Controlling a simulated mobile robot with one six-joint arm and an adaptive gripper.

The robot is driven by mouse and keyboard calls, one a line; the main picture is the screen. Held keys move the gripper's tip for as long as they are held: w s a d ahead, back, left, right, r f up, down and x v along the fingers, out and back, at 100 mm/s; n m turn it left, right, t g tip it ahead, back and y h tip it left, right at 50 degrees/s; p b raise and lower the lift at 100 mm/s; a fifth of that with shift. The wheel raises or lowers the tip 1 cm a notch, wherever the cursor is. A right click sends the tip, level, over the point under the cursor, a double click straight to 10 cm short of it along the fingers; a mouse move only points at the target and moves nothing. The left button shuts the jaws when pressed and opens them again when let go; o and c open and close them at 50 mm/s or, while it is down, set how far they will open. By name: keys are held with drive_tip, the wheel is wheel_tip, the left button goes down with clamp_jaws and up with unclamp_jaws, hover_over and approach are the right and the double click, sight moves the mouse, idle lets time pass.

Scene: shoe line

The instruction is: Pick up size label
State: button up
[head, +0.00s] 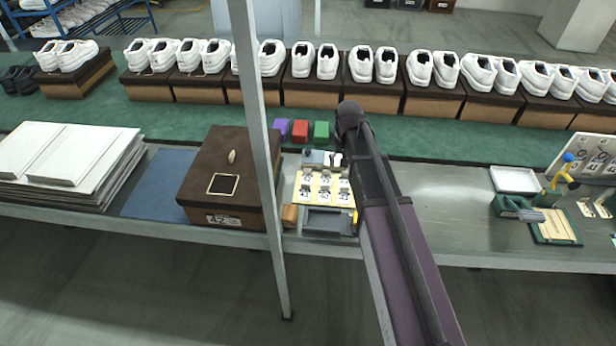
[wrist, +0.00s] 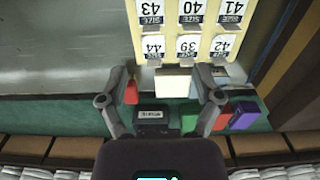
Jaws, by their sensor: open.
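A cream board with several white size labels (head: 322,187) lies on the bench in the head view, right of the shoe box. In the wrist view the label board (wrist: 208,49) is at the top, with labels reading 43, 40, 41, 44 and 42; one more number is unclear. My gripper (wrist: 165,74) is open, its fingers spread near the board's edge beside the 44 label and a middle label. I see nothing held between the fingers. In the head view my arm hides much of the gripper.
A brown shoe box (head: 228,178) marked 42 stands left of the board. Purple, red and green blocks (head: 299,130) stand behind it. A dark grey tray (head: 328,221) lies in front. A row of shoes on boxes lines the green belt. Bare bench (head: 440,195) lies to the right.

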hover_over(308, 173)
drive_tip(key=shift+s+d, duration=0.2)
drive_tip(key=shift+s, duration=0.1)
wheel_tip(308, 173, down, 8)
drive_tip(key=b, duration=0.8)
drive_tip(key=shift+f+b, duration=0.3)
drive_tip(key=shift+b, duration=0.05)
drive_tip(key=f+b, duration=0.3)
drive_tip(key=shift+a+f, duration=0.15)
drive_tip(key=shift+a, duration=0.15)
drive_tip(key=shift+f+b, duration=0.95)
drive_tip(key=shift+b, duration=0.15)
